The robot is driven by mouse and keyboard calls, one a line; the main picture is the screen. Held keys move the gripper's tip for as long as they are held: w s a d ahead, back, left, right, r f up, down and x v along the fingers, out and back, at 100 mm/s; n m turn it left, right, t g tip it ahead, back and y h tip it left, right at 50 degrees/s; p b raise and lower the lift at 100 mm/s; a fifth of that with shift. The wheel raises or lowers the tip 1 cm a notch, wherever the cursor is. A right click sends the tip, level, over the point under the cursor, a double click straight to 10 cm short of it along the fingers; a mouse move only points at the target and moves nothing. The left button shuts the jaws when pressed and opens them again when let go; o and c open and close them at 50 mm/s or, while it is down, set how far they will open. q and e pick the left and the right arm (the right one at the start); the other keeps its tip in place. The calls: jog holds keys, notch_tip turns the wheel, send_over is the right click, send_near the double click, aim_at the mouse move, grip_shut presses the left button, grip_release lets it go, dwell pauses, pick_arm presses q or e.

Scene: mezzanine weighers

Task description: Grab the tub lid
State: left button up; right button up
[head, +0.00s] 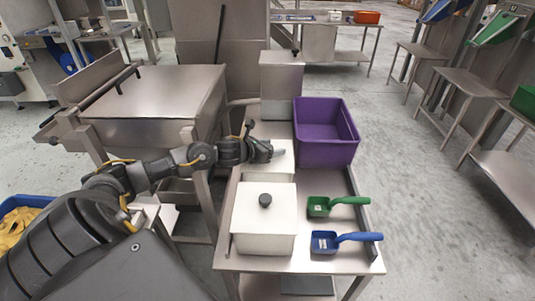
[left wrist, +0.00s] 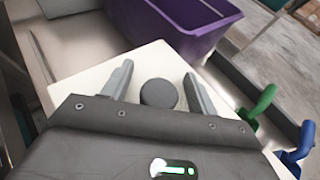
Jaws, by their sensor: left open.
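A white tub lid (left wrist: 90,85) with a round dark knob (left wrist: 159,93) lies below my left gripper in the left wrist view. My left gripper (left wrist: 160,80) is open, with one finger on each side of the knob and a gap to it. In the head view my left gripper (head: 276,151) is over the far white tub lid (head: 284,166) and hides its knob. Whether the fingers touch the lid is not clear. A second, nearer lidded tub (head: 262,222) with a dark knob (head: 265,200) stands in front. My right gripper is out of view.
A purple bin (head: 327,155) stands right of and behind the far lid. A green scoop (head: 320,207) and a blue scoop (head: 326,241) lie to the right on the steel table (head: 312,264). A tall steel container (head: 282,80) stands behind.

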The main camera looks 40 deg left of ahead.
pick_arm(q)
jog(key=c, duration=1)
jog(key=shift+c, duration=0.5)
jog(key=shift+r, duration=0.1)
